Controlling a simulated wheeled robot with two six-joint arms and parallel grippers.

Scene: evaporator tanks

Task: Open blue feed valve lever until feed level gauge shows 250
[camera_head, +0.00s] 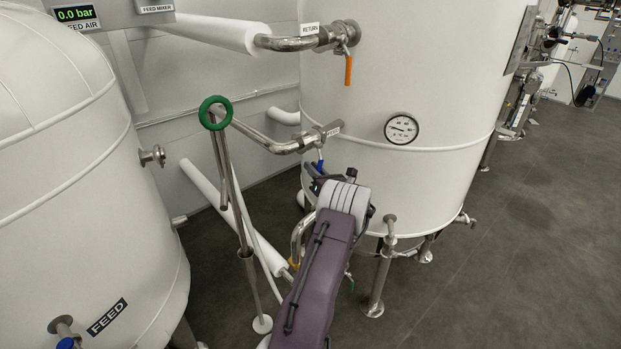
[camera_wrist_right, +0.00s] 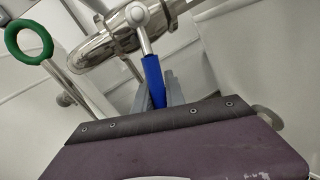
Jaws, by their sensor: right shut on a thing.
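The blue valve lever (camera_head: 320,166) hangs below a steel pipe valve on the right tank's side. It also shows in the right wrist view (camera_wrist_right: 154,78), pointing down from the silver valve hub, slightly tilted. My right gripper (camera_head: 318,179) reaches up to it from below, and its grey fingers (camera_wrist_right: 158,96) stand on either side of the blue lever, shut on it. The purple arm hides part of the gripper. No feed level gauge reading 250 can be made out; a display (camera_head: 76,14) reads 0.0 bar above "FEED AIR". My left gripper is out of view.
A green ring handle (camera_head: 215,113) on a steel post stands left of the lever. An orange lever (camera_head: 348,70) hangs above, below the RETURN pipe. The white FEED tank (camera_head: 75,215) is at left. A round dial (camera_head: 401,128) sits on the right tank. Open floor lies right.

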